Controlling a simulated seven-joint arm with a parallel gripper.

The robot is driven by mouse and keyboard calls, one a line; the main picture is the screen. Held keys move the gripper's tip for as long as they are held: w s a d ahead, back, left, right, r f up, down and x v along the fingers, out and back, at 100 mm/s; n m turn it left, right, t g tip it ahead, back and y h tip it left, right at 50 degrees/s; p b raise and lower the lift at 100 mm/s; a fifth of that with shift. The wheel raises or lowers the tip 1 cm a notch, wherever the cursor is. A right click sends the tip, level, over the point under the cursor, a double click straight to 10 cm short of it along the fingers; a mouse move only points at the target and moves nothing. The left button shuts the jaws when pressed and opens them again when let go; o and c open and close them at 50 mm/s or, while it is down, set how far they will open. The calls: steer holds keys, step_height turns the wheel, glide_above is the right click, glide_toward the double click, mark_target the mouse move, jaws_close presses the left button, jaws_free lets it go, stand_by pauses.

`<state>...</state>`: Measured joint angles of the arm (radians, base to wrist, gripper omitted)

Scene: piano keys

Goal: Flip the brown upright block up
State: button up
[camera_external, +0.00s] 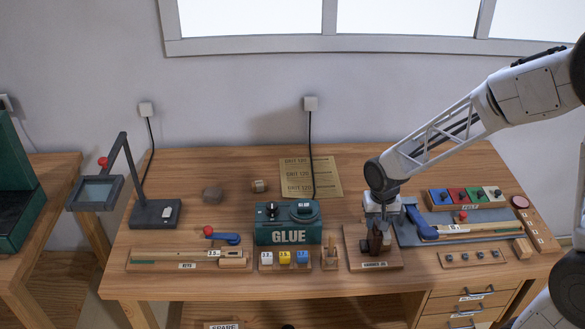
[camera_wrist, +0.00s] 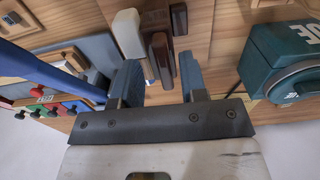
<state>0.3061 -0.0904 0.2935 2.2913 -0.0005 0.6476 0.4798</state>
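A wooden board with a label (camera_external: 361,257) stands near the table's front edge, bearing dark brown parts (camera_external: 375,241). In the wrist view a brown block (camera_wrist: 161,58) rises between the tips of my open gripper (camera_wrist: 158,78), with a visible gap on both sides. A second, darker brown block (camera_wrist: 178,18) and a cream-white bar (camera_wrist: 127,34) stand beside it. In the external view my gripper (camera_external: 378,217) points down over the board, and its fingers partly hide the brown parts. I cannot tell whether a finger touches the block.
A green GLUE box (camera_external: 288,224) stands to the left, with a small wooden holder (camera_external: 330,257) closer. A blue-handled tool (camera_external: 420,222) lies on a grey tray (camera_external: 485,217) to the right. A small wooden rack with dark knobs (camera_external: 472,259) sits at the front right.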

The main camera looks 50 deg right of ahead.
steer(key=shift+r, duration=3.85)
steer(key=shift+s, duration=0.1)
steer(key=shift+s+a+r, duration=0.1)
steer(key=shift+a+r, duration=0.15)
steer(key=s+a+r+n+t, duration=0.1)
steer(key=s+a+r+n, duration=0.3)
steer(key=s, duration=0.5)
steer(key=s+a+r+n+t, duration=0.1)
steer(key=s+a+r+n, duration=0.3)
steer(key=s+a+r, duration=0.4)
steer(key=shift+s+a+n+t, duration=0.3)
steer(key=shift+s+a+n, duration=0.15)
steer(key=shift+a, duration=0.65)
